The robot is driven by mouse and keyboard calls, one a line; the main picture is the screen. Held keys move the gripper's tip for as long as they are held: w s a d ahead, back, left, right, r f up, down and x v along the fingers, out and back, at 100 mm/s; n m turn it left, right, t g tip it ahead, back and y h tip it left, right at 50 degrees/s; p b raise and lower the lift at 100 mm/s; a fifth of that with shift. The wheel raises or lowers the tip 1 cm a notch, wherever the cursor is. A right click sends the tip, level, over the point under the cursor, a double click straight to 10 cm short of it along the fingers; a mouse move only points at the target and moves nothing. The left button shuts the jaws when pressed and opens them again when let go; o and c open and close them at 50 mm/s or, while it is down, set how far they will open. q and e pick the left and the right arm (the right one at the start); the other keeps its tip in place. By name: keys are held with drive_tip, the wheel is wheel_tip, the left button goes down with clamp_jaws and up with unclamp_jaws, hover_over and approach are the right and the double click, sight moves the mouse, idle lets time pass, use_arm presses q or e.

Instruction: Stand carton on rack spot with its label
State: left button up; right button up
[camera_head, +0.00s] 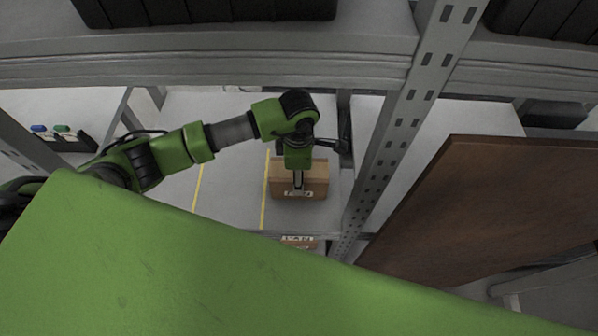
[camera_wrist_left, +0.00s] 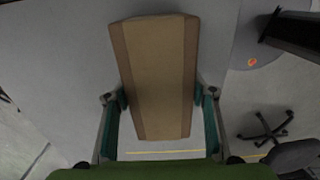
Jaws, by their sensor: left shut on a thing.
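The brown carton (camera_head: 313,173) is in the bay of the rack shelf (camera_head: 232,180), right of a yellow line, with a white printed label on its front side. My left gripper (camera_head: 298,180) reaches over it from above and is shut on it. In the left wrist view the carton (camera_wrist_left: 158,70) lies between the two teal-padded fingers, slightly tilted in the picture. A label plate with white print (camera_head: 298,240) shows at the shelf's front edge below the carton. I cannot tell whether the carton touches the shelf. My right gripper is not in view.
A perforated rack upright (camera_head: 400,130) stands close to the right of the carton. A shelf beam (camera_head: 240,68) runs above my left arm. A brown board (camera_head: 490,210) is at the right. Yellow lines divide the shelf; the part left of the carton is clear.

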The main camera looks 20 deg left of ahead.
use_arm(q)
drive_tip(key=shift+f, duration=0.1)
drive_tip(key=o, duration=1.5)
drive_tip(key=shift+r, duration=0.3)
wheel_tip(320, 180, up, 11)
drive_tip(key=shift+f+b, duration=0.15)
drive_tip(key=shift+b, duration=1.05)
drive_tip(key=shift+r, duration=0.5)
